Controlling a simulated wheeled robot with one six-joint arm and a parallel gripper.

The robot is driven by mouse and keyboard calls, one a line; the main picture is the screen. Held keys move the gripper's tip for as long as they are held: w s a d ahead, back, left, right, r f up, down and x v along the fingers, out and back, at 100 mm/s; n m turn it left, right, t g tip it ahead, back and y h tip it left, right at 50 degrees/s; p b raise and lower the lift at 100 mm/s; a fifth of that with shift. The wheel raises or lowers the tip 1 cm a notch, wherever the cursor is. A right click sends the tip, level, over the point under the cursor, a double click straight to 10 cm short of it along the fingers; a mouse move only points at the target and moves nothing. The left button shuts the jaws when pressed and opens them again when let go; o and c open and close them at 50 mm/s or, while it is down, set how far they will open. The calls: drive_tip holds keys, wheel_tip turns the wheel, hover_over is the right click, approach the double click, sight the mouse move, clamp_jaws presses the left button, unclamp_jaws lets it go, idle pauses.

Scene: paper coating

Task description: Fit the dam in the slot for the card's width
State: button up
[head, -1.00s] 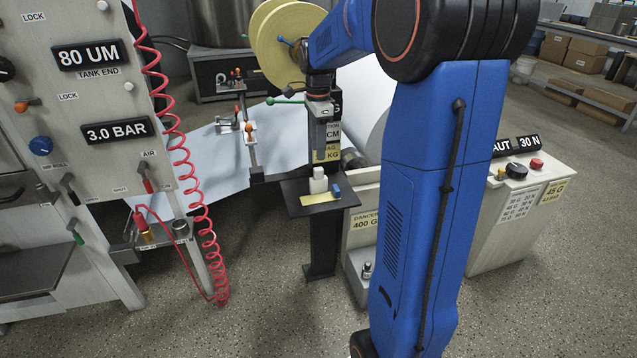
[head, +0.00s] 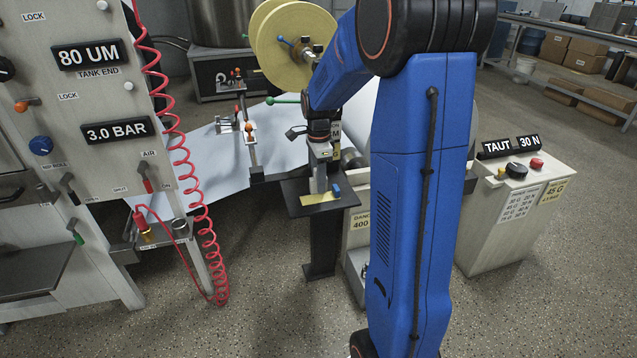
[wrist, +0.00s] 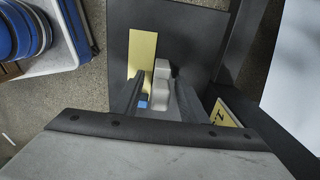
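A pale stepped block (wrist: 161,84), possibly the dam, stands on the small black stand (head: 290,193). A yellow card (wrist: 143,48) lies beside it; its writing is not legible. A small blue piece (head: 336,190) is on the stand too, partly hidden in the wrist view (wrist: 142,104). My gripper (wrist: 158,92) is open and points down at the stand, its fingers on either side of the pale block. I cannot tell whether either finger touches it. In the head view my gripper (head: 319,184) covers most of the block. I cannot make out the slots.
A control cabinet (head: 40,95) with a coiled red hose (head: 185,180) stands at the left. A white paper web (head: 190,150) runs behind the stand. A post with an orange knob (head: 249,130) is near it. A tension console (head: 510,205) stands at the right.

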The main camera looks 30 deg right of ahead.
drive_tip(key=shift+f, duration=0.25)
clamp_jaws()
wheel_tip(320, 180, up, 10)
drive_tip(key=shift+r, duration=0.1)
idle(0.5)
